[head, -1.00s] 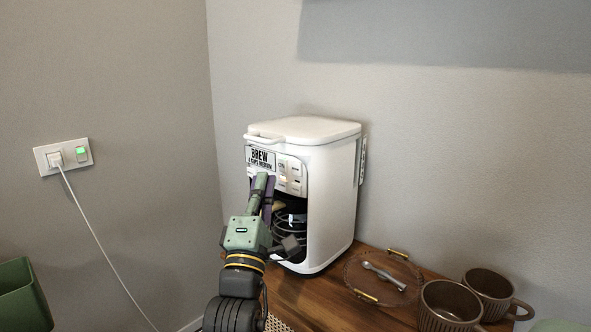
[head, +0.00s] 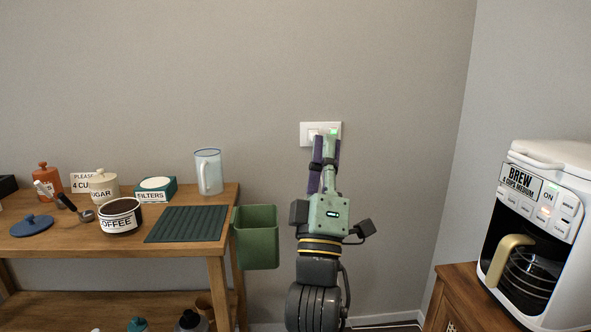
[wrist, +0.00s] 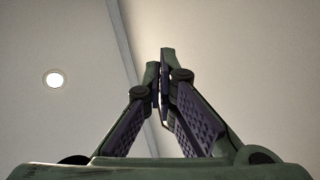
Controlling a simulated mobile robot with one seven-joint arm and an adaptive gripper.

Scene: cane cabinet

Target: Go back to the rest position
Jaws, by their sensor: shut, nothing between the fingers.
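My gripper (head: 325,146) is raised in front of the bare wall in the head view, its fingers pointing up and overlapping the wall socket plate (head: 307,134) in the picture. Its fingers are together and hold nothing. In the wrist view the gripper (wrist: 161,70) shows its two fingertips close together, with only ceiling and wall behind them. I cannot tell from the head view how far the fingers are from the socket.
A white coffee maker (head: 570,205) stands on a cabinet (head: 455,300) at right.

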